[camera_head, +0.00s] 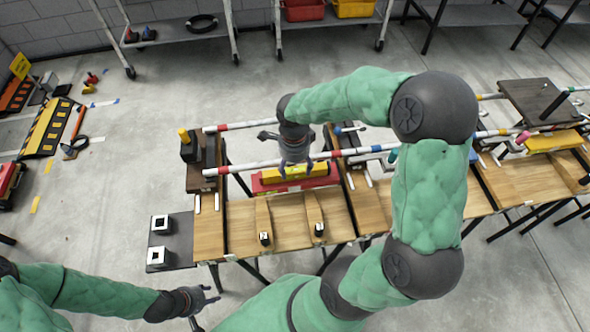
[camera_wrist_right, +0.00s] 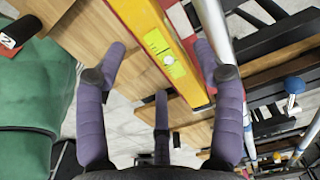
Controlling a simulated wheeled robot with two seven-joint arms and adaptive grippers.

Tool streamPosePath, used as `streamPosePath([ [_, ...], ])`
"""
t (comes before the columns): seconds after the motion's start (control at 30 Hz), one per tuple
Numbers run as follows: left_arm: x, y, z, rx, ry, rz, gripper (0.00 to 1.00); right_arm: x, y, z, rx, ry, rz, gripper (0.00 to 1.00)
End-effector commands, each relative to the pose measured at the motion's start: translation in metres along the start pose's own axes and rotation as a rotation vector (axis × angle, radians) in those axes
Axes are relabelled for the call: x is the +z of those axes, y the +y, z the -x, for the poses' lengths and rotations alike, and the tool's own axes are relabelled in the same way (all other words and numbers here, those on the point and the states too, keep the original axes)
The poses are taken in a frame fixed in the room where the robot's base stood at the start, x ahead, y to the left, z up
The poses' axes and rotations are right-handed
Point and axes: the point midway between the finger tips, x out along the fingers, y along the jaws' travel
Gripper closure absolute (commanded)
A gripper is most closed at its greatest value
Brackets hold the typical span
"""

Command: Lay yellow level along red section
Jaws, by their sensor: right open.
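The yellow level (camera_head: 294,173) lies lengthwise along the red section (camera_head: 318,182) on the wooden bench. It seems to rest on it, though the contact is partly hidden. My right gripper (camera_head: 295,163) is just above the level and hides part of it. In the right wrist view the gripper (camera_wrist_right: 162,60) is open, with purple fingers apart on either side of the level (camera_wrist_right: 155,42). My left gripper (camera_head: 202,305) is open and empty, low over the floor left of the bench.
A red-white striped pipe (camera_head: 250,167) runs along the bench close to the level, with a second pipe (camera_head: 238,126) behind. Wooden pieces with dark ends (camera_head: 264,220) lie in front. A dark side plate (camera_head: 180,240) holds two white square frames.

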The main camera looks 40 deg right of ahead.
Motion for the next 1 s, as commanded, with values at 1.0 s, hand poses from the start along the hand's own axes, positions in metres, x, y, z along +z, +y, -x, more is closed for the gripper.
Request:
streamPosePath([
  [1.0,0.0,0.0,0.0,0.0,0.0,0.0,0.6,0.0,0.0,0.089,-0.001,0.0,-0.001,0.32],
])
